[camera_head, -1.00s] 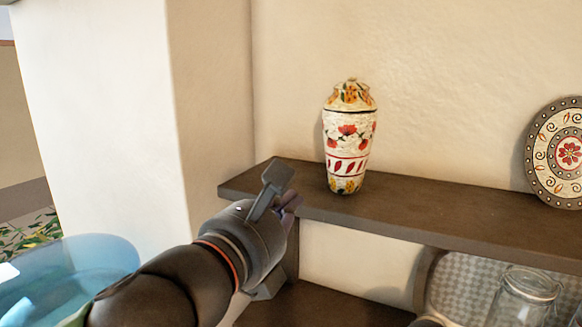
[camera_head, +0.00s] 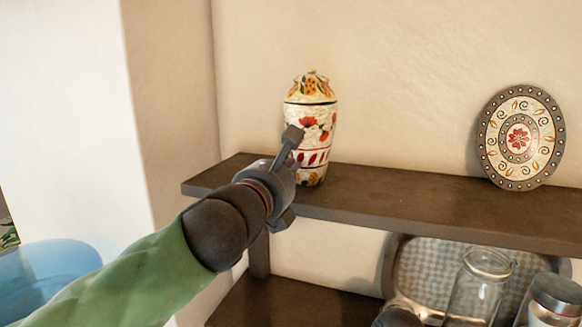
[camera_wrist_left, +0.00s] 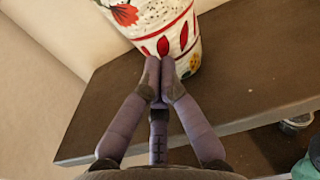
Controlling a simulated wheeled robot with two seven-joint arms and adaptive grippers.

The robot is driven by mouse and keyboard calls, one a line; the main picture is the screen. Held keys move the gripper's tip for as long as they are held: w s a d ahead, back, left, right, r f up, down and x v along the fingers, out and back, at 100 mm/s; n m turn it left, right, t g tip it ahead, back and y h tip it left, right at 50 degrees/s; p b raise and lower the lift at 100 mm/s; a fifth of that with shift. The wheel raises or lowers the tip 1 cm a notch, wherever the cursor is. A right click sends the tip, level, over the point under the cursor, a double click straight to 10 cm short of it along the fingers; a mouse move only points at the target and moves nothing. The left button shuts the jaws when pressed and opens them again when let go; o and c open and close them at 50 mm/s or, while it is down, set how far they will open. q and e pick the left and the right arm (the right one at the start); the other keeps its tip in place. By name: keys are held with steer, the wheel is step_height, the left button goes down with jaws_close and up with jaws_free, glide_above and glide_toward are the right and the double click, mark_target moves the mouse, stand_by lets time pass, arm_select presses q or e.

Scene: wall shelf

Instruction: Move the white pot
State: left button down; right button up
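The white pot (camera_head: 309,140) is a tall vase with red flowers, a red leaf band and a yellow patterned top. It stands upright on the upper shelf (camera_head: 420,203), near its left end. My left gripper (camera_head: 292,137) is in front of the pot in the head view and covers part of its lower left side. In the left wrist view the pot's lower body (camera_wrist_left: 160,30) is just beyond the fingertips (camera_wrist_left: 160,78). The fingertips are together with nothing visible between them; I cannot tell if they touch the pot.
A round decorated plate (camera_head: 520,137) stands against the wall on the upper shelf, right of the pot, with bare shelf between. Below are a metal tray (camera_head: 430,262), a glass jar (camera_head: 478,290) and a lidded container (camera_head: 553,300). A blue translucent object (camera_head: 50,275) is at lower left.

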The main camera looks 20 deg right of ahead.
mark_target(298, 179)
arm_select(q)
steer(key=shift+w+d, duration=0.2)
steer(key=shift+w, duration=0.05)
steer(key=shift+p+x, duration=0.6)
steer(key=shift+x, duration=0.95)
steer(key=shift+w+d, duration=0.25)
steer(key=shift+w, duration=0.05)
steer(key=shift+s+a, duration=0.15)
